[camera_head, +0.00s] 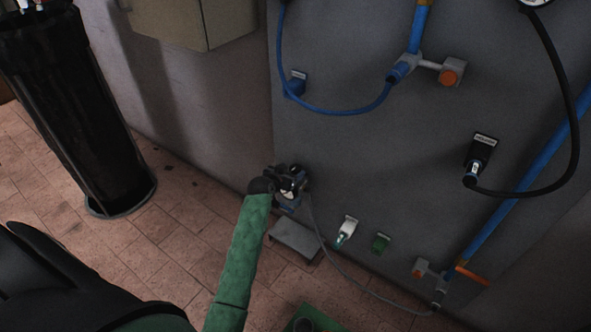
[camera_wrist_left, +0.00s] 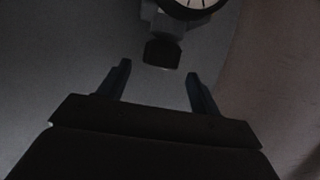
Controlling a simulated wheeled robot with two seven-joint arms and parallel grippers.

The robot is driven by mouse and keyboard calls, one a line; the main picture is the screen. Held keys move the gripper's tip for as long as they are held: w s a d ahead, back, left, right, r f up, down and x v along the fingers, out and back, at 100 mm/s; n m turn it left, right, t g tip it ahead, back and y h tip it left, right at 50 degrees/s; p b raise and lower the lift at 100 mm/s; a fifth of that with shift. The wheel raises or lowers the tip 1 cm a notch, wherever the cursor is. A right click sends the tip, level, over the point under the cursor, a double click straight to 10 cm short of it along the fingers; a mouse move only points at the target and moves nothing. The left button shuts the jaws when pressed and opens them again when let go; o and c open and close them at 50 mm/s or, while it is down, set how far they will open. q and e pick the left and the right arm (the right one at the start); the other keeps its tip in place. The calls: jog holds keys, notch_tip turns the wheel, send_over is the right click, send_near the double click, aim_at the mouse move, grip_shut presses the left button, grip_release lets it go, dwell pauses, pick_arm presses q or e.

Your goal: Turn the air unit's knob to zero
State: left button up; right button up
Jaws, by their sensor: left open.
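The air unit (camera_head: 291,187) is mounted low on the grey wall panel in the head view, small and partly covered by my left gripper. Its white gauge (camera_wrist_left: 190,4) shows at the top edge of the wrist view, cut off, so I cannot read it. The dark knob (camera_wrist_left: 162,54) is below the gauge. My left gripper (camera_wrist_left: 158,74) is open, with the knob ahead of and roughly between its two fingertips, and a gap shows on either side. In the head view my green left arm reaches up to the unit. My right gripper is not in view.
A grey hose (camera_head: 340,268) runs from the unit to a valve at lower right. White (camera_head: 345,232) and green (camera_head: 381,243) fittings sit right of the unit. A grey step-like block (camera_head: 296,240) is below it.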

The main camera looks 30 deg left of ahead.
aim_at(295, 168)
pick_arm(q)
jog(key=shift+x, duration=2.15)
jog(key=c, duration=1)
jog(key=shift+o, duration=0.2)
jog(key=shift+r+n+y+p, duration=0.25)
jog(key=shift+n+y+p, duration=0.15)
jog(key=shift+p, duration=0.55)
jog(key=shift+f+n+y+p, duration=0.2)
jog(key=shift+n+y+p, duration=0.2)
jog(key=shift+p, duration=0.15)
